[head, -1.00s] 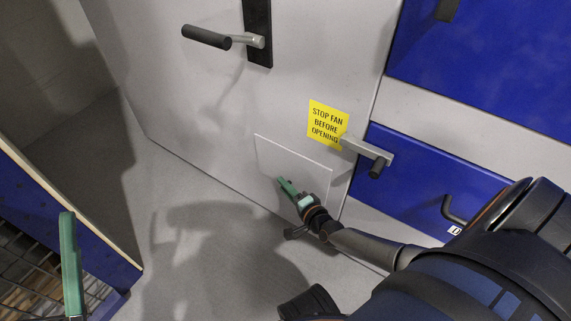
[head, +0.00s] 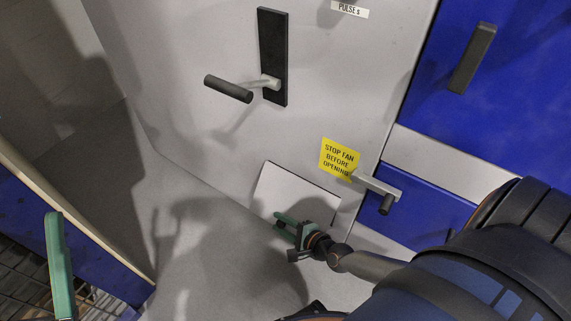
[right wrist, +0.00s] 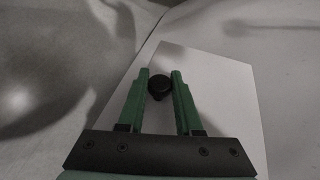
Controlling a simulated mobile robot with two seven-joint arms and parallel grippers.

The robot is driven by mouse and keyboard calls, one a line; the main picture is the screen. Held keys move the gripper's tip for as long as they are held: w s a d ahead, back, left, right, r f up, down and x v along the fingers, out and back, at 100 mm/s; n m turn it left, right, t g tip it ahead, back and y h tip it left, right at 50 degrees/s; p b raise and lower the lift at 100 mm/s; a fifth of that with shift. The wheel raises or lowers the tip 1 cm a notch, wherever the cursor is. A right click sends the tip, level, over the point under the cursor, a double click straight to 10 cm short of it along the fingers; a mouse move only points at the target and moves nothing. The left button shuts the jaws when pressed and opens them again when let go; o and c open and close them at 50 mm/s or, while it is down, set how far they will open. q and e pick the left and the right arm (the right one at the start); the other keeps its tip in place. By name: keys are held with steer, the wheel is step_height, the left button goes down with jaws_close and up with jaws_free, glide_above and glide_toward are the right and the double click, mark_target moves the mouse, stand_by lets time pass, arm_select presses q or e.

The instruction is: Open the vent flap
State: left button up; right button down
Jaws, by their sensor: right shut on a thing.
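The vent flap (head: 292,189) is a pale panel low on the grey door, and its lower edge appears tilted out from the door. My right gripper (head: 283,222) is at the flap's lower part. In the right wrist view, its green fingers (right wrist: 159,80) are shut on a round black knob (right wrist: 159,87) in front of the flap, which also shows there (right wrist: 225,95). The contact between fingers and knob is partly hard to see. Part of my left gripper (head: 60,265) shows as one green finger at the lower left; its opening is not visible.
A yellow "stop fan before opening" sign (head: 339,158) and a lever with a black grip (head: 378,188) are above and right of the flap. A door handle (head: 229,89) sticks out higher up. A blue-sided cage (head: 100,245) stands at the left. Floor between is clear.

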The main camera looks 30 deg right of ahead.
steer(key=shift+s+a+r+p, duration=0.25)
steer(key=shift+a+r+p, duration=0.25)
steer(key=shift+r, duration=0.2)
arm_select(q)
steer(key=shift+a+r+p, duration=0.15)
steer(key=shift+r+p, duration=0.2)
steer(key=shift+r, duration=0.85)
arm_select(e)
steer(key=shift+s+a+r, duration=0.1)
steer(key=shift+a+r, duration=0.15)
steer(key=shift+r, duration=0.15)
steer(key=c, duration=0.6)
jaws_free()
arm_select(q)
steer(key=shift+a+r+m+p, duration=0.1)
steer(key=shift+r+m+p, duration=0.3)
steer(key=shift+r+p, duration=0.6)
arm_select(e)
steer(key=v, duration=0.7)
steer(key=shift+s+d+r, duration=0.1)
steer(key=shift+s+r, duration=0.1)
